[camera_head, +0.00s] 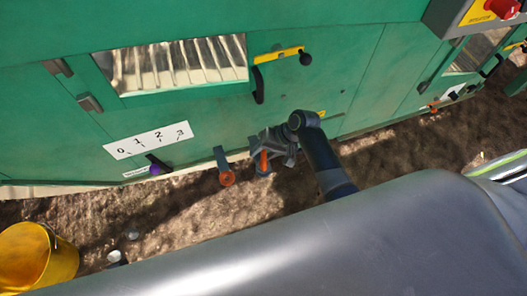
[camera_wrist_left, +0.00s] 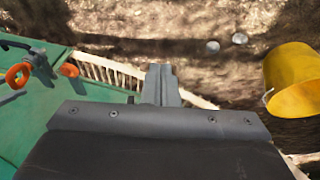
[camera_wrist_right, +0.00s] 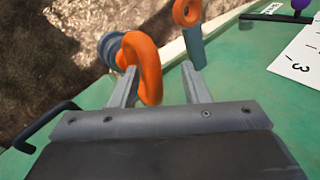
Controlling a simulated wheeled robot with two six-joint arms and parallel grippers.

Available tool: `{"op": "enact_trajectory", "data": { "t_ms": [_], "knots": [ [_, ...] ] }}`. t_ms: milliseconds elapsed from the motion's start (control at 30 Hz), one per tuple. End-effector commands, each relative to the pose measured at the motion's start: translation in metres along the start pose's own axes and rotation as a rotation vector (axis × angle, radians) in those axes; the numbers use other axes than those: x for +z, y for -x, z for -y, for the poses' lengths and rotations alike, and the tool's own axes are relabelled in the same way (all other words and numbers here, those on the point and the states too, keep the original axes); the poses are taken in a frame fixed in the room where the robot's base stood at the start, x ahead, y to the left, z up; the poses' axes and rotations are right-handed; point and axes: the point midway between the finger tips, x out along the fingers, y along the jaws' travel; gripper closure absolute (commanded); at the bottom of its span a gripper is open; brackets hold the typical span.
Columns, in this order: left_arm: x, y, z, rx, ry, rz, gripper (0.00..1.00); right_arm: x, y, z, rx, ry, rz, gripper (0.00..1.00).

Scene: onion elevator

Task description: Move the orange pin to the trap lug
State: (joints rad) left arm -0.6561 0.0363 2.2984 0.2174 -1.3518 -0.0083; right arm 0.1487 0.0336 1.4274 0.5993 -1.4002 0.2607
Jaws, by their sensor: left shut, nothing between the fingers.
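An orange pin with a ring-shaped head (camera_wrist_right: 150,65) stands between the spread fingers of my right gripper (camera_wrist_right: 163,85) in the right wrist view. The ring is close to the left finger, with a gap to the right finger. In the head view my right gripper (camera_head: 272,146) is over this pin (camera_head: 264,162) at the machine's lower edge. A second orange ring (camera_head: 227,178) is on a grey lug (camera_head: 221,157) just left of it. Which lug is the trap lug I cannot tell. My left gripper (camera_wrist_left: 160,85) is shut and empty, above the ground in the left wrist view.
The green machine (camera_head: 210,120) fills the back, with a 0–3 scale (camera_head: 148,140), a purple knob (camera_head: 154,170) and a yellow-marked lever (camera_head: 279,55). A yellow bucket (camera_head: 38,258) stands at lower left. Small stones (camera_wrist_left: 212,47) lie on the bare soil.

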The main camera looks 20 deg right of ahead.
Motion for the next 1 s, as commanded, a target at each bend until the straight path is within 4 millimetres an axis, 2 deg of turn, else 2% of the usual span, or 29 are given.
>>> {"op": "enact_trajectory", "data": {
  "t_ms": [167, 333, 400, 900, 1000],
  "knots": [
    [0.0, 0.0, 0.0, -0.001, 0.0, 0.0, 1.0, 0.0, 0.001, 0.0, 0.001, -0.001, 0.001, 0.58],
    [0.0, 0.003, 0.002, -0.012, 0.001, 0.012, 1.0, 0.0, 0.017, 0.001, 0.001, 0.0, 0.0, 0.58],
    [0.005, -0.007, 0.006, -0.025, 0.005, 0.046, 1.0, -0.001, 0.031, 0.001, 0.003, 0.002, -0.003, 0.58],
    [0.036, -0.034, 0.025, -0.118, 0.008, 0.225, 1.0, 0.0, 0.152, 0.001, 0.005, 0.002, -0.002, 0.58],
    [0.04, -0.045, 0.029, -0.124, 0.005, 0.224, 1.0, 0.0, 0.161, 0.0, 0.002, 0.0, 0.0, 0.58]
  ]
}}
